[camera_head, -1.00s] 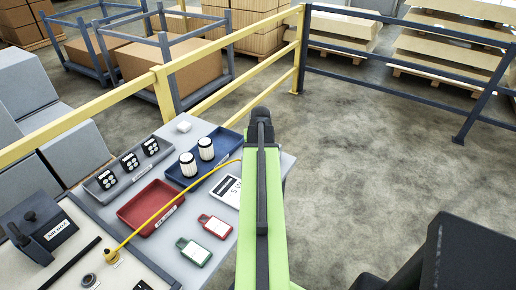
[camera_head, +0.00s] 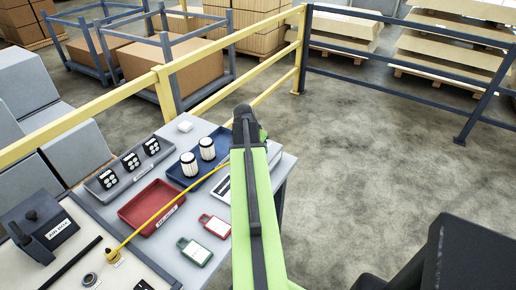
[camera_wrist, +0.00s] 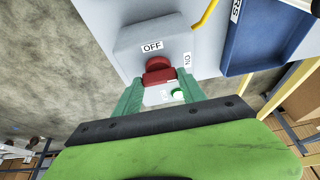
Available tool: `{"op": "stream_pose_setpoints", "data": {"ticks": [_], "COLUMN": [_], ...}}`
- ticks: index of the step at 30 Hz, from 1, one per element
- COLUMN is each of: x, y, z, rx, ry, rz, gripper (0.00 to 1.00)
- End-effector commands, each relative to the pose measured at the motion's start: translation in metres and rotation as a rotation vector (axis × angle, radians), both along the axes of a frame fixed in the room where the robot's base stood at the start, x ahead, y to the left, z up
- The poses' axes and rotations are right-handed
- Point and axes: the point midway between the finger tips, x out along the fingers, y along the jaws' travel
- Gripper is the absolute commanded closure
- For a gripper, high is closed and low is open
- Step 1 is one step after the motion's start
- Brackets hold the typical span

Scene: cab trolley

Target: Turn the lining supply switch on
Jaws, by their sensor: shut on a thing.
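The lining supply switch shows in the wrist view as a grey box (camera_wrist: 135,38) with a red knob (camera_wrist: 158,66). An OFF label sits just above the knob in the picture and an ON label to its right. My gripper (camera_wrist: 160,80) is shut on the red knob, with one green finger on each side of it. The way the knob points is hard to tell. In the head view my arm hides the gripper and the switch.
A blue tray (camera_wrist: 262,28) lies right of the switch box in the wrist view. The grey table (camera_head: 215,265) also holds a red tray (camera_head: 130,212), red and green tags, and a yellow cord (camera_head: 160,213). A yellow rail (camera_head: 225,42) runs behind it. The floor at right is open.

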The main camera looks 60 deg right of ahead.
Motion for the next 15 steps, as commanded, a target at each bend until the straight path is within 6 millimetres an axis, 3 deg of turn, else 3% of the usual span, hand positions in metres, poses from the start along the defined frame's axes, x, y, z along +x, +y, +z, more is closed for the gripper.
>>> {"op": "stream_pose_setpoints", "data": {"ticks": [14,15], "x": [-0.0004,-0.0004], "y": [0.0003,0.0004], "z": [-0.0002,-0.0003], "rx": [0.002,0.002], "ry": [0.001,0.001], "rz": [-0.017,-0.017], "gripper": [0.93,0.51]}}
